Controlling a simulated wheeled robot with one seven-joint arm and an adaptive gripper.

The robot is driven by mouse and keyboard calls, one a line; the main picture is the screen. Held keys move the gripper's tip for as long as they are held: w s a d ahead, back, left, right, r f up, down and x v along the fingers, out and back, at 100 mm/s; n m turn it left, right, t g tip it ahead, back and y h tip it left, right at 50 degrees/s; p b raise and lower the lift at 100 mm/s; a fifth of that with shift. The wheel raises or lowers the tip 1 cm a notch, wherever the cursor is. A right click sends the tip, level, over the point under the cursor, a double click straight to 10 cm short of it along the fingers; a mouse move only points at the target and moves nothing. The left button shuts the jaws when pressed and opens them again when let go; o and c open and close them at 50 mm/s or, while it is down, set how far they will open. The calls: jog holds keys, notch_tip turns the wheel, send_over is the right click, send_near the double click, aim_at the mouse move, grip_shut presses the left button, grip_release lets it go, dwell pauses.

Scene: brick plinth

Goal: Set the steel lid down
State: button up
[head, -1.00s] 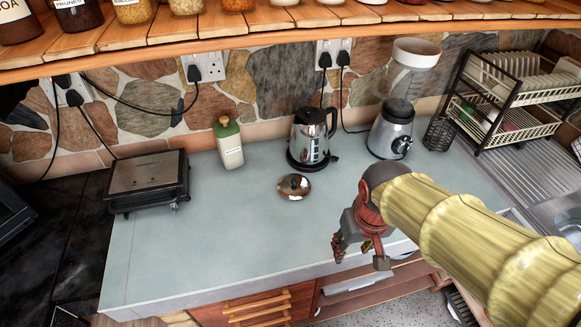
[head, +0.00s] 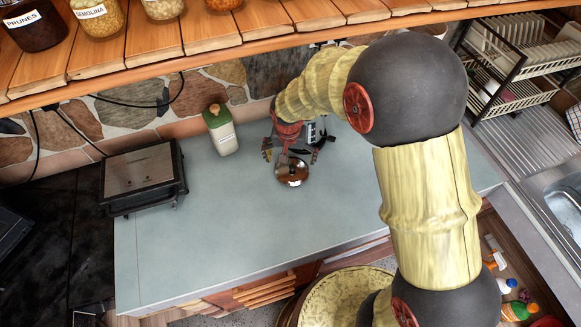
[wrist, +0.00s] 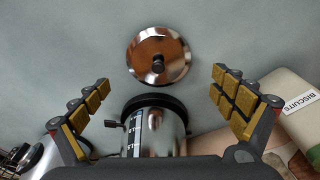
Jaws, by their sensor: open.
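The steel lid (head: 292,174) is a round, shiny disc with a dark knob, lying knob up on the grey worktop in front of the kettle. In the wrist view the lid (wrist: 158,55) shows whole, just beyond the fingertips, with nothing gripping it. My gripper (head: 290,153) is open and empty, reaching down close to the lid on its kettle side. In the wrist view its two padded fingers (wrist: 160,84) are spread wide, with the lid centred ahead of the gap. The exact height of the fingers above the worktop is hard to tell.
The steel kettle (wrist: 155,128) stands between the fingers in the wrist view, close to my gripper. The cream biscuit jar (head: 221,132) stands to the left, and a black-and-steel grill (head: 143,178) farther left. The worktop (head: 220,235) in front is clear. A wooden shelf (head: 150,50) hangs above.

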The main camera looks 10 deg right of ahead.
aim_at(292, 167)
jog(key=shift+w+d+f, duration=0.1)
jog(key=shift+w+f, duration=0.1)
jog(key=shift+f, duration=0.4)
jog(key=shift+w+f, duration=0.15)
jog(key=shift+f, duration=0.45)
jog(key=shift+w+d+f+b, duration=0.1)
jog(key=shift+w+f, duration=0.05)
jog(key=shift+f, duration=0.75)
jog(key=shift+w+d+f+b, duration=0.1)
jog(key=shift+w+f+b, duration=0.05)
jog(key=shift+f, duration=0.8)
jog(key=shift+w+d+f+b, duration=0.1)
jog(key=shift+w+f, duration=0.05)
jog(key=shift+f, duration=0.75)
jog(key=shift+c, duration=1.3)
jog(key=shift+s, duration=0.15)
jog(key=c, duration=1.1)
